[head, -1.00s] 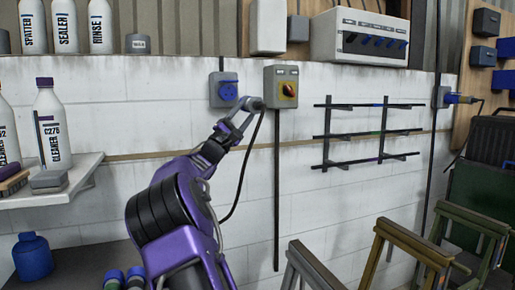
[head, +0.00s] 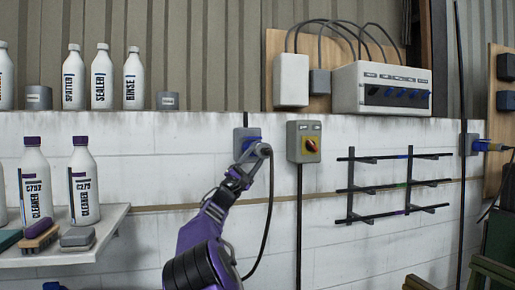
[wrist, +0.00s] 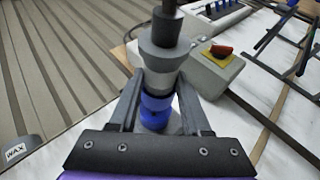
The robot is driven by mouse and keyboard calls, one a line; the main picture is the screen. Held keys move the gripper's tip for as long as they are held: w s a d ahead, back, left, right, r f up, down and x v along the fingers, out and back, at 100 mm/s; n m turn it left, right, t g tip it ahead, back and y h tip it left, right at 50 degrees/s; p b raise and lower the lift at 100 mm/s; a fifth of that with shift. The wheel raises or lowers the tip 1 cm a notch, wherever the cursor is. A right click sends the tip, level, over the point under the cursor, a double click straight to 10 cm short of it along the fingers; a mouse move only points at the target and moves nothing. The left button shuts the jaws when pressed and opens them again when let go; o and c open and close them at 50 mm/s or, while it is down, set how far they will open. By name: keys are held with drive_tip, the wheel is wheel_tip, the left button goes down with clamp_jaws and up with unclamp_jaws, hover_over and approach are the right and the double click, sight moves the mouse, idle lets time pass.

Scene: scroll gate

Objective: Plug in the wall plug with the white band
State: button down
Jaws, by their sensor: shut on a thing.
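My gripper (head: 250,160) is raised in front of the wall socket (head: 241,134), a grey box with a blue face. It is shut on a grey plug (head: 264,150), whose black cable hangs down to the right of my arm. In the wrist view the plug (wrist: 164,58) sits between the fingers, its cable end at the top. Blue rounded parts show below it between the fingers; I cannot tell where plug ends and socket begins. The gripper covers part of the socket, so whether the plug is seated cannot be told.
A grey switch box (head: 305,142) with a red and yellow knob stands just right of the socket. A black rack (head: 393,187) is further right. Another blue plug (head: 487,146) is at a socket on the far right. A shelf (head: 75,251) with bottles is at left.

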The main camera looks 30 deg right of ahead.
sight(253, 154)
drive_tip(key=shift+w+d+r+p, duration=0.1)
drive_tip(key=shift+w+p, duration=0.4)
drive_tip(key=shift+p, duration=0.3)
drive_tip(key=shift+w+d+r+p, duration=0.1)
drive_tip(key=shift+w+p, duration=0.35)
drive_tip(key=shift+p, duration=0.35)
drive_tip(key=shift+w, duration=0.1)
drive_tip(key=shift+f, duration=0.15)
drive_tip(key=shift+f, duration=0.1)
drive_tip(key=shift+w+p, duration=0.4)
drive_tip(key=shift+p, duration=0.05)
idle(0.9)
drive_tip(key=shift+w+d, duration=0.1)
idle(0.4)
drive_tip(key=shift+b, duration=0.65)
idle(0.6)
drive_tip(key=shift+p, duration=0.5)
idle(0.7)
